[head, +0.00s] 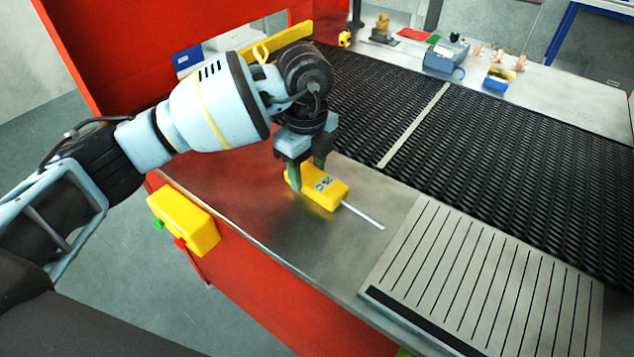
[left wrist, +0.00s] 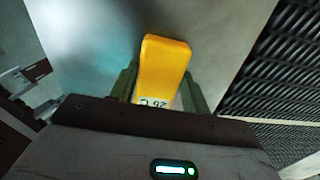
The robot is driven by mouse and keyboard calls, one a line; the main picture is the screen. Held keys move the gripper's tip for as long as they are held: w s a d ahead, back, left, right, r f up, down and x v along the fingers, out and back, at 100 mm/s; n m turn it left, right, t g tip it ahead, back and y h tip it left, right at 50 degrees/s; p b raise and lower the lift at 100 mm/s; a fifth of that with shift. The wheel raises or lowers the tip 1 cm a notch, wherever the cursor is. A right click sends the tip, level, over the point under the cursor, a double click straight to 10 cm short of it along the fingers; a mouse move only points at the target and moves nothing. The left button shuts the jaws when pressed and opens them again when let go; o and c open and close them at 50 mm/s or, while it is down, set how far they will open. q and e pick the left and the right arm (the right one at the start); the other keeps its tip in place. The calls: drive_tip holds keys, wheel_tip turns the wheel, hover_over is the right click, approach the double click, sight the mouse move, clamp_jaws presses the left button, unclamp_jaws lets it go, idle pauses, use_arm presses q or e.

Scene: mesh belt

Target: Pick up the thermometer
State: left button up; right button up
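The thermometer (head: 322,191) is a yellow handheld unit with a small display and a thin pale probe. It lies on the metal ledge in the head view, its probe pointing to the lower right. My left gripper (head: 306,176) is over its upper-left end, fingers pointing down on either side of the body. In the left wrist view the yellow body (left wrist: 163,68) lies between the two green fingers of the left gripper (left wrist: 160,88), with narrow gaps at its sides. The display is partly hidden by the gripper's housing there. My right gripper is not in view.
A slatted metal plate (head: 485,275) lies right of the thermometer. The black mesh belt (head: 480,140) runs behind. A yellow button box (head: 185,222) is fixed to the red front. A blue-grey device (head: 446,56) and small items stand on the far ledge.

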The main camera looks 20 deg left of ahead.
use_arm(q)
drive_tip(key=c, duration=0.5)
drive_tip(key=shift+r, duration=0.15)
drive_tip(key=shift+r, duration=0.6)
wheel_tip(320, 180, up, 2)
drive_tip(key=shift+r, duration=0.15)
drive_tip(key=s+a, duration=0.2)
drive_tip(key=s, duration=0.5)
drive_tip(key=s+a+r, duration=0.1)
drive_tip(key=s+a, duration=0.2)
drive_tip(key=s, duration=0.5)
drive_tip(key=shift+s, duration=0.15)
